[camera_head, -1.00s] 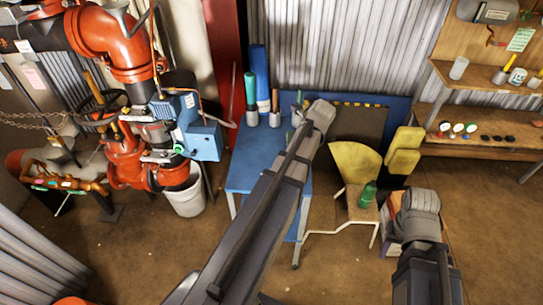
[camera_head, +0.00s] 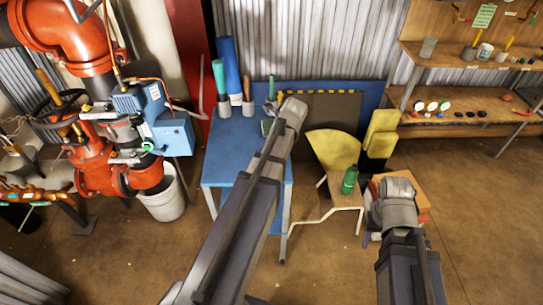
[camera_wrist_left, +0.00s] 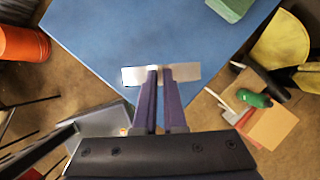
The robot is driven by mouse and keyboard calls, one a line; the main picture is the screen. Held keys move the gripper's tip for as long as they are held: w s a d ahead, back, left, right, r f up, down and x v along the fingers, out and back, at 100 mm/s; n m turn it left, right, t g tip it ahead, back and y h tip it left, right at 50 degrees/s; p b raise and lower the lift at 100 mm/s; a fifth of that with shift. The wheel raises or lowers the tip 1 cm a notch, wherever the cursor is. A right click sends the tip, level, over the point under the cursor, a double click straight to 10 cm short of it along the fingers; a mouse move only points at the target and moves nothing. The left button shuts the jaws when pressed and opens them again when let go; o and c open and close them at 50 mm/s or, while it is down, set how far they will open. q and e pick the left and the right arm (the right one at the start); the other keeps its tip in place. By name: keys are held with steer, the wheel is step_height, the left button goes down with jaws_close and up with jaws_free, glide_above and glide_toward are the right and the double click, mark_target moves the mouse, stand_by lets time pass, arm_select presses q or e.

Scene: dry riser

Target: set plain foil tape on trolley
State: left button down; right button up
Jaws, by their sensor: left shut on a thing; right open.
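In the left wrist view my left gripper (camera_wrist_left: 160,76) is shut on a silvery, flat-sided piece (camera_wrist_left: 187,73), apparently the foil tape. Its ends stick out on both sides of the fingers. It is over the front part of a blue top; I cannot tell whether it touches. In the head view my left wrist covers the fingers and the tape. The blue-topped stand on legs (camera_head: 226,165) may be the trolley; no other trolley is clear. My right gripper (camera_head: 394,188) is open, at the right, near an orange box; its fingertips are hard to make out.
Upright handled tools (camera_head: 234,92) stand at the back of the blue top. Red pipework (camera_head: 100,175) and a white bucket (camera_head: 165,200) are on the left. Wooden shelves (camera_head: 455,130) are at the back right.

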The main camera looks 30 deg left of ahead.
arm_select(q)
step_height(320, 180, down, 3)
steer(key=b, duration=0.2)
steer(key=shift+f+b, duration=0.2)
steer(key=shift+b, duration=0.15)
steer(key=shift+r, duration=0.15)
steer(key=c, duration=1)
jaws_free()
steer(key=shift+r+p, duration=0.1)
steer(key=shift+p, duration=0.2)
steer(key=p+v, duration=1)
steer(key=v, duration=0.1)
steer(key=shift+d+r+p, duration=0.2)
steer(key=shift+r+p, duration=0.15)
steer(key=shift+p, duration=0.05)
steer(key=shift+s, duration=0.1)
